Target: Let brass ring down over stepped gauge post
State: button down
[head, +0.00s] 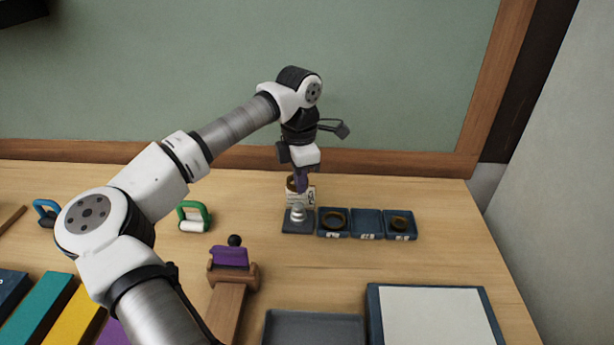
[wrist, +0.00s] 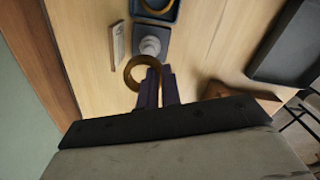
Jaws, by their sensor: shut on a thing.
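My gripper (head: 301,186) is shut on the brass ring (head: 290,184) and holds it by one side in the air. In the wrist view the dark purple fingers (wrist: 162,78) pinch the rim of the ring (wrist: 131,76), and its hole is open. The stepped gauge post (head: 297,213) is pale grey and stands upright on a dark square base (head: 290,228). In the head view the ring is above the post, apart from it. In the wrist view the post (wrist: 150,46) shows just beyond the ring, outside its hole. The exact height gap is hard to tell.
A small white card (head: 309,194) stands behind the post. Right of the base sit several shallow blue trays; the near one (head: 321,233) and far one (head: 413,236) hold rings, the middle one (head: 367,223) looks empty. A green-handled object (head: 207,216) stands left, a wooden stand (head: 229,290) in front.

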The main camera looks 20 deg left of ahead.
notch_tip(320, 180, down, 4)
jog(key=shift+f+b, duration=0.15)
jog(key=shift+b, duration=0.9)
jog(key=shift+f+b, duration=0.55)
jog(key=shift+f, duration=0.1)
jog(key=shift+f+b, duration=0.45)
jog(key=shift+b, duration=0.3)
dwell(0.7)
